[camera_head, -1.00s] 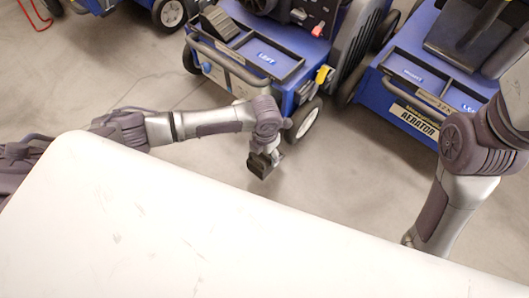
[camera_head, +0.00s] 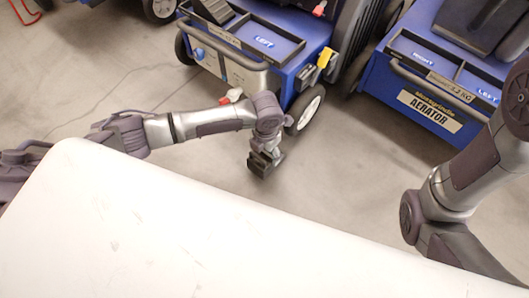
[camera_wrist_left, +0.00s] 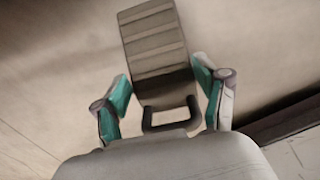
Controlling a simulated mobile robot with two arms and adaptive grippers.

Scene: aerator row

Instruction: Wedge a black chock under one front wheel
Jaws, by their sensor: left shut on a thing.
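My left gripper (camera_head: 262,158) hangs above the floor, short of the middle blue aerator (camera_head: 235,78). The chock also shows small and dark in the head view (camera_head: 258,167). The right front wheel (camera_head: 307,110) of the aerator stands just beyond and right of my left gripper, apart from the chock. Its left front wheel (camera_head: 183,48) shows partly. A second ribbed black chock (camera_head: 213,10) lies in the aerator's tray. My right gripper is out of view.
Another blue aerator (camera_head: 430,110) stands at right with a gap of floor between. Part of a third machine's wheel (camera_head: 161,9) shows at top left. Bare concrete floor (camera_head: 340,170) is free in front of the machines. My white body fills the bottom.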

